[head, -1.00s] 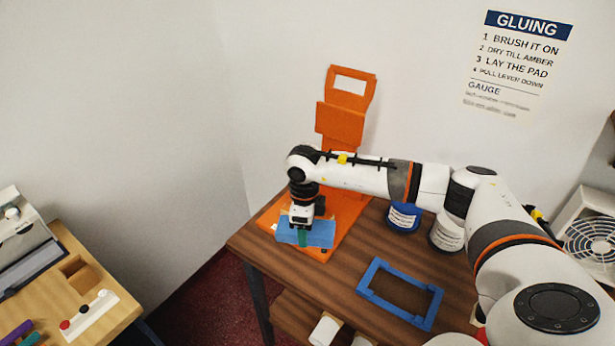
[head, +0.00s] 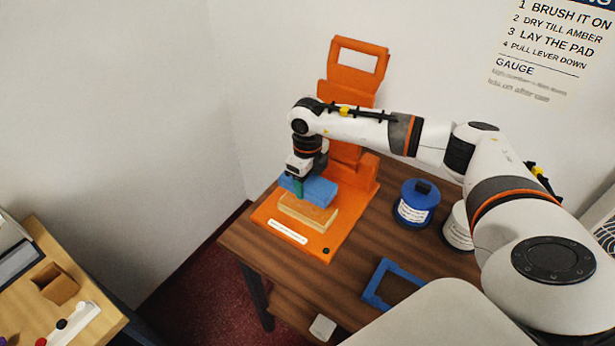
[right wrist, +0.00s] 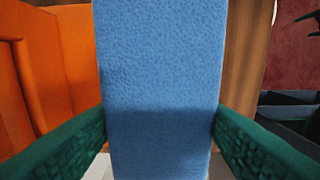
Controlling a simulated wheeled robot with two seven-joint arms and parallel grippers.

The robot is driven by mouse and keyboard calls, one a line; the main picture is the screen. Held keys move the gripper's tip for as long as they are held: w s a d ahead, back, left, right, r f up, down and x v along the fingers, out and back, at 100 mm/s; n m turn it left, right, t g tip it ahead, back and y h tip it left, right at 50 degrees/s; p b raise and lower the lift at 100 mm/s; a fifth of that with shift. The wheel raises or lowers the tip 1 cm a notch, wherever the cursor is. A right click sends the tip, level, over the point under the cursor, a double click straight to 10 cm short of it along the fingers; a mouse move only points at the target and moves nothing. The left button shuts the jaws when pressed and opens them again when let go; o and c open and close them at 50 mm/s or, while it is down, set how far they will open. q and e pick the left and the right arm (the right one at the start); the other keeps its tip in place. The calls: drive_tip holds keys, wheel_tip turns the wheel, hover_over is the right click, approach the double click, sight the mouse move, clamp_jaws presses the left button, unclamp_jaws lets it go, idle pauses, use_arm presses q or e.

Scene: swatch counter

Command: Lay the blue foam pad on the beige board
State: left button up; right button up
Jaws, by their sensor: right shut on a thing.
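The blue foam pad (head: 316,191) is in my right gripper (head: 299,188), whose green fingers are shut on it. The right wrist view shows the pad (right wrist: 160,75) filling the middle between the two green fingers. The beige board (head: 308,212) lies on the orange base of the press (head: 325,246). In the head view the pad appears just behind and above the board, covering its far edge. I cannot tell how large the gap between them is. My left gripper is not in view.
The press's orange upright and lever (head: 355,70) stand behind the pad. A blue frame (head: 384,282) lies on the brown table (head: 290,280). Another wooden table (head: 85,265) is at the left.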

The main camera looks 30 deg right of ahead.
drive_tip(key=b, duration=0.2)
hover_over(307, 205)
wheel_tip(307, 205, down, 4)
drive_tip(key=shift+s+f, duration=0.1)
drive_tip(key=shift+s, duration=0.05)
drive_tip(key=shift+f+b, duration=0.3)
drive_tip(key=shift+b, duration=0.1)
drive_tip(key=shift+f+b, duration=0.3)
drive_tip(key=shift+f, duration=0.15)
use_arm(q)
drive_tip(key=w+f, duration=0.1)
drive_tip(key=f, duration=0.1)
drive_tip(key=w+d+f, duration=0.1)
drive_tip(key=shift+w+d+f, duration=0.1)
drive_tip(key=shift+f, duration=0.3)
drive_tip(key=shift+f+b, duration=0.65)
use_arm(e)
drive_tip(key=shift+f, duration=0.6)
drive_tip(key=o, duration=1)
